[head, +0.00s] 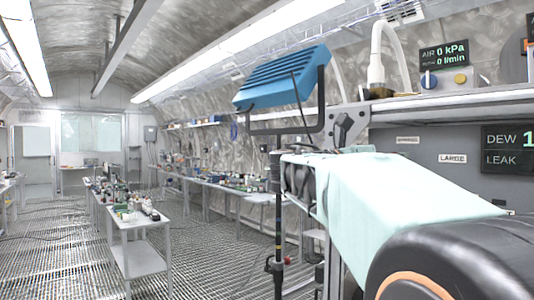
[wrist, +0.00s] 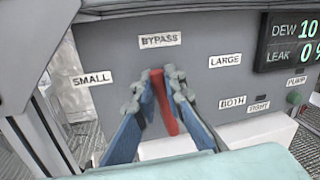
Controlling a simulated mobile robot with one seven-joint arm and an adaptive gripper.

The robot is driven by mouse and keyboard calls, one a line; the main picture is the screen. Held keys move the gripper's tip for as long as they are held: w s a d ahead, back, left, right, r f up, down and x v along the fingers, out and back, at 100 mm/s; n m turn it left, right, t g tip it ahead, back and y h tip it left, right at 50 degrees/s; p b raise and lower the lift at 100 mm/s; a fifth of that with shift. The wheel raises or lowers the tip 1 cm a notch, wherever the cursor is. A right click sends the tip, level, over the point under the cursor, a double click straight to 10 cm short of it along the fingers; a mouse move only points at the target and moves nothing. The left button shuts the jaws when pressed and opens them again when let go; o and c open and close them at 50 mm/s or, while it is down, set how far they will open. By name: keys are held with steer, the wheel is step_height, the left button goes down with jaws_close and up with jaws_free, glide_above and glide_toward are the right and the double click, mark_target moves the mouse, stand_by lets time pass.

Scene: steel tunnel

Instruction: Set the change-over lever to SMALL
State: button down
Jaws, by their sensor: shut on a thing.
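The change-over lever is a red bar (wrist: 163,105) on the grey panel in the wrist view. It stands nearly upright, its upper end just below the BYPASS label (wrist: 160,40). The SMALL label (wrist: 92,78) is to its left, and the LARGE label (wrist: 224,60) is to its upper right. My gripper (wrist: 159,84) has blue and grey fingers, one on each side of the lever, and is shut on it. In the head view the LARGE label (head: 452,158) shows, but the lever is hidden.
A dark display (wrist: 294,40) reading DEW and LEAK is right of the labels. BOTH (wrist: 233,102) and TIGHT (wrist: 259,106) labels and a green PUMP button (wrist: 294,97) sit at lower right. A blue slatted lamp-like thing (head: 284,78) stands left of the panel.

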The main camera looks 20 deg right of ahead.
steer(key=w+n+p, duration=0.1)
steer(key=n+p, duration=0.2)
steer(key=w+a+f+n+t+p, duration=0.1)
steer(key=n+p, duration=0.1)
steer(key=w+f+n+h+p, duration=0.1)
steer(key=n+p, duration=0.2)
steer(key=shift+w+a+n+t+p, duration=0.2)
steer(key=shift+n+t+p, duration=0.1)
steer(key=shift+f, duration=0.15)
stand_by(0.3)
steer(key=c, duration=2)
jaws_free()
steer(key=shift+a, duration=0.1)
